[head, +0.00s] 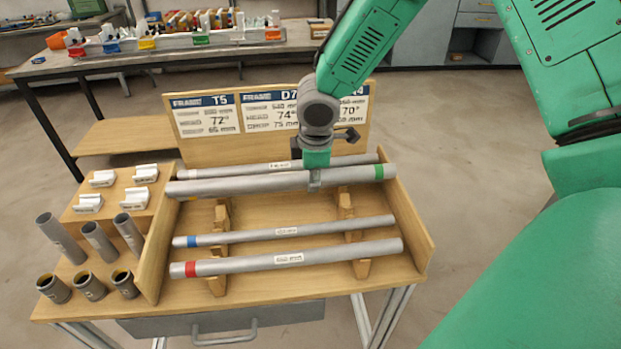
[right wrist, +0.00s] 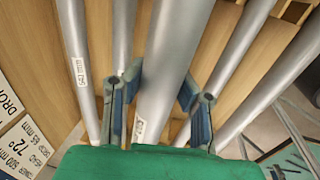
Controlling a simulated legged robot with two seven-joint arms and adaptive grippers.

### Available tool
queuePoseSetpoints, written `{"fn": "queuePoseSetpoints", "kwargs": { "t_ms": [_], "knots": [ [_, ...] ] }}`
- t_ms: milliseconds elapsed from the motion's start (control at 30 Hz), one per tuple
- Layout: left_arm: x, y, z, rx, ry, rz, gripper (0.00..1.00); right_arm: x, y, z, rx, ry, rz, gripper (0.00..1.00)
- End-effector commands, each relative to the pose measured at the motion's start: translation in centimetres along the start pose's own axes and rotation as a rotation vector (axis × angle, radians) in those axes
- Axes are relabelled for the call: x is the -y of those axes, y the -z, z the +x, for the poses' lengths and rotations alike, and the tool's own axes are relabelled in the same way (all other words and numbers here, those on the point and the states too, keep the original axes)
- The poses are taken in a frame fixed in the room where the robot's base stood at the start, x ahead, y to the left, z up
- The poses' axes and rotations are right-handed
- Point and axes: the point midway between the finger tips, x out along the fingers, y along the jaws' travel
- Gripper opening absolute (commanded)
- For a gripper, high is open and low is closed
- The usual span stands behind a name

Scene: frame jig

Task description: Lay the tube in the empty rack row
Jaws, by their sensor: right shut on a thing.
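My right gripper (head: 315,180) is shut on a thick grey tube with a green band (head: 240,186), near the tube's middle. In the right wrist view the tube (right wrist: 176,45) runs between the two fingers (right wrist: 157,88). The tube lies lengthwise across the wooden rack (head: 224,213), toward its back, and seems to be above the other tubes. Behind it is a labelled grey tube (head: 235,170). In front lie a blue-banded tube (head: 330,228) and a red-banded tube (head: 335,254) on notched supports. What is under the held tube is partly hidden. My left gripper is not in view.
A sign board (head: 225,143) stands behind the rack. Left of the rack are white blocks (head: 103,179) and several upright short grey pipes (head: 98,240). A wooden side wall (head: 157,250) separates them from the rack. A cluttered table (head: 290,47) stands farther back.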

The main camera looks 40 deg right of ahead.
Motion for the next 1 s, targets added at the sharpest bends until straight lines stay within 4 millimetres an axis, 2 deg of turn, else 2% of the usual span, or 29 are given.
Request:
{"fn": "queuePoseSetpoints", "kwargs": {
  "t_ms": [33, 333, 700, 1000],
  "knots": [
    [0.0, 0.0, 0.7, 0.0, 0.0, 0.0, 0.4, 0.2, 0.1, 0.7, -0.001, -0.001, 0.0, 0.0],
    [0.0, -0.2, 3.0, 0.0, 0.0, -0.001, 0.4, 0.7, 0.2, 2.9, 0.0, -0.002, -0.002, 0.0],
    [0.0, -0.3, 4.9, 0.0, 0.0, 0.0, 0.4, 1.0, -0.1, 5.7, -0.001, 0.0, -0.001, 0.0],
    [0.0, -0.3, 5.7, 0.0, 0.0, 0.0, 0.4, 1.3, 0.1, 6.8, 0.0, -0.002, -0.001, 0.0]
  ]
}}
